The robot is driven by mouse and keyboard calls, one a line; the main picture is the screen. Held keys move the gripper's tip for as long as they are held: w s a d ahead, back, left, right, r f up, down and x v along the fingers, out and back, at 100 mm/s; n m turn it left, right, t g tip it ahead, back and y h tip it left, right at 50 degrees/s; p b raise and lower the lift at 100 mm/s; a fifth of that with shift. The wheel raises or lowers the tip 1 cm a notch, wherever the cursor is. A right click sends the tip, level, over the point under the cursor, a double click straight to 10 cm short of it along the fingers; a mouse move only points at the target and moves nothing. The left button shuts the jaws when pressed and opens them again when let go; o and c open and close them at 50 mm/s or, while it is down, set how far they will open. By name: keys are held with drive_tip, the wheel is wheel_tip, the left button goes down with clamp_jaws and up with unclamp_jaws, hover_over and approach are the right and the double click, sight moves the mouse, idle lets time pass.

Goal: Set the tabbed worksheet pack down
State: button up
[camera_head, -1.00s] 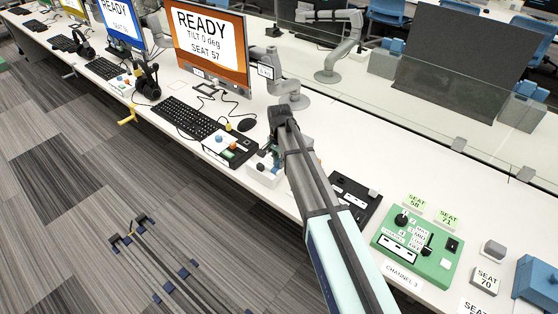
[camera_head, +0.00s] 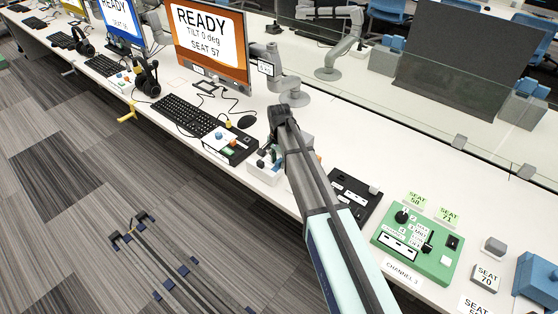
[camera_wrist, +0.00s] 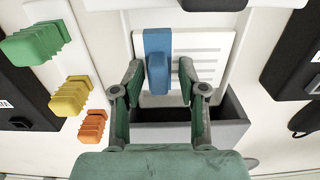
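The worksheet pack (camera_wrist: 209,47) is a white sheet with printed grey lines and a raised blue tab (camera_wrist: 158,72), seen in the wrist view. It lies at a grey open-topped tray (camera_wrist: 228,128); whether it rests on the bottom is hidden. My gripper (camera_wrist: 160,70) has its fingers on either side of the blue tab. A gap shows between the right finger and the tab, and the fingers stand apart. In the head view my arm covers most of the gripper and the pack.
Green (camera_wrist: 35,44), yellow (camera_wrist: 70,96) and orange (camera_wrist: 92,127) ribbed pieces are at the left of the wrist view. A monitor (camera_head: 214,45) stands behind.

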sight(279, 160)
drive_tip(key=shift+r, duration=0.1)
drive_tip(key=shift+d+r, duration=0.1)
drive_tip(key=shift+r, duration=0.45)
wheel_tip(279, 160, up, 12)
drive_tip(key=b, duration=0.2)
drive_tip(key=shift+s+f, duration=0.1)
